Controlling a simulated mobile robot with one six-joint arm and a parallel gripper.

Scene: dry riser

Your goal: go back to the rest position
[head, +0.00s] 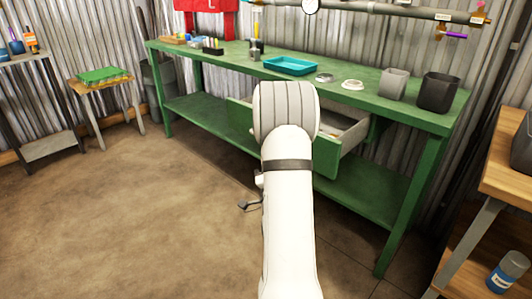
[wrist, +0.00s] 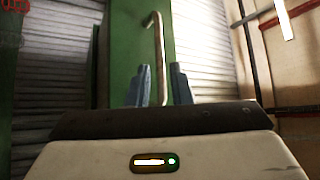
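My gripper (wrist: 159,72) shows in the wrist view, its two blue-grey fingers apart. A bent metal handle (wrist: 159,45) stands in the gap between them, in front of a green panel (wrist: 125,45); I cannot tell whether either finger touches it. In the head view my white arm reaches forward to the green workbench (head: 410,112) and hides my gripper. The bench's green drawer (head: 327,164) is pulled out, and my arm covers part of its front.
On the bench are a teal tray (head: 290,66), a grey cup (head: 394,83) and a dark pot (head: 438,92). A stool (head: 103,82) with a green top item stands left. A wooden-topped table (head: 507,165) is at right. The brown floor (head: 130,200) at left is clear.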

